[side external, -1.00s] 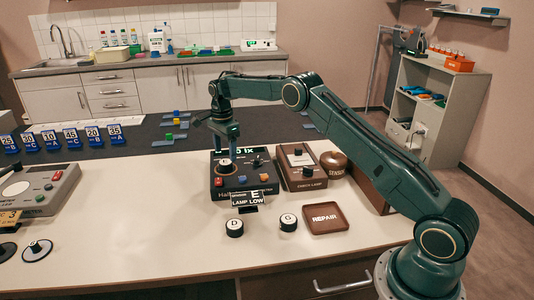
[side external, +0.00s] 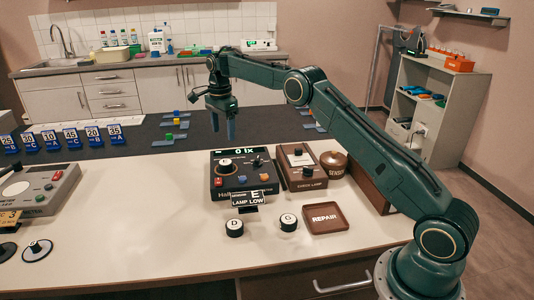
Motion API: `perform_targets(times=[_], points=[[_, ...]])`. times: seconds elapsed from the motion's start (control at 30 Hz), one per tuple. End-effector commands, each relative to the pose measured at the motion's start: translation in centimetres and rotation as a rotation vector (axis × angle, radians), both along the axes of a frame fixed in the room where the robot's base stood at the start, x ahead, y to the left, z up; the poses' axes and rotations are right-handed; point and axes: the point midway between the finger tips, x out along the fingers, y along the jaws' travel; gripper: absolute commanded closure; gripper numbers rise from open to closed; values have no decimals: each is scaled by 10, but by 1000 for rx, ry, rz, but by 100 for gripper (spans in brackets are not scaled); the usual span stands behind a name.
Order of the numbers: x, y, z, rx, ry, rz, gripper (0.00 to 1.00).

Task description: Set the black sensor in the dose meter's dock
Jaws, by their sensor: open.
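A black meter (side external: 232,188) with a lit "0 lx" display stands at the middle of the white table. A round black puck with a pale top (side external: 225,164) sits upright on its upper left part; I cannot read its letter or tell how deep it sits. Two similar black pucks, D (side external: 234,228) and G (side external: 288,222), stand in front of it. A grey meter (side external: 42,190) lies at the left; its lettering is partly cut off. I cannot tell which one is the dose meter. My gripper (side external: 223,134) is open and empty, above and behind the black meter.
A "LAMP LOW" sign (side external: 247,198) stands at the black meter's front. A brown check-lamp box (side external: 300,178), a round brown sensor pot (side external: 333,164) and a repair tray (side external: 326,219) are to the right. Black discs (side external: 37,250) lie front left. The table's front middle is clear.

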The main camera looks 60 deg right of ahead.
Motion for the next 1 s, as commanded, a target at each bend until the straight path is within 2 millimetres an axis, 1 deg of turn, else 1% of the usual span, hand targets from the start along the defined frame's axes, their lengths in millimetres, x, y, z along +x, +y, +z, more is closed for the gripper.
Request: perform_targets(times=[0.27, 0.37, 0.43, 0.57, 0.67, 0.8, 1.0], points=[[-1, 1, 2, 0, -2, 6, 34], [-2, 3, 9, -2, -9, 24, 34], [-5, 5, 17, -3, -15, 48, 34], [-14, 12, 38, -9, -35, 116, 34], [-25, 19, 59, -15, -53, 188, 34], [-45, 31, 89, -28, -83, 301, 34], [-79, 47, 126, -49, -123, 463, 34]])
